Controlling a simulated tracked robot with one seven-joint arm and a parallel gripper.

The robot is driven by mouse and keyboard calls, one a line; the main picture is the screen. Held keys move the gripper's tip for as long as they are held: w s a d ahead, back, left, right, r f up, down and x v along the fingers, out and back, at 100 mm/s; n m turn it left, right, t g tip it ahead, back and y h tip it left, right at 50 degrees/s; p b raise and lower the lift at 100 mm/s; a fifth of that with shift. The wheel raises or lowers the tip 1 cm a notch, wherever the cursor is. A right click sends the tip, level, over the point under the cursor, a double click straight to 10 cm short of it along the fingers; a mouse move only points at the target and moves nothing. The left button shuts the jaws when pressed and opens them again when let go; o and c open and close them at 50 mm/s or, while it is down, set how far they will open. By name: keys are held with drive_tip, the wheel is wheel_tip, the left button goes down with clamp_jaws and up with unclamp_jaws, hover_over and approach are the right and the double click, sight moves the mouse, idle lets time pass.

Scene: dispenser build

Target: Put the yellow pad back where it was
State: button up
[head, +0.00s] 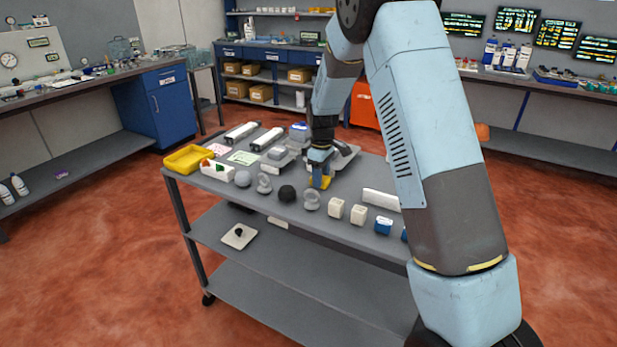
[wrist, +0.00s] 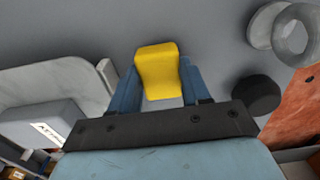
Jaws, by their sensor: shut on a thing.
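The yellow pad (wrist: 158,70) is a small yellow block between the two blue fingers of my gripper (wrist: 158,88) in the wrist view. The fingers are shut on it from both sides. In the head view my gripper (head: 320,175) points down over the cart top, with the yellow pad (head: 322,183) at its tips. I cannot tell whether the pad touches the cart top or hangs just above it.
The grey cart (head: 270,237) holds a yellow tray (head: 189,158) at its left end. A white bar (head: 380,199) lies right of my gripper.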

drive_tip(key=o, duration=1)
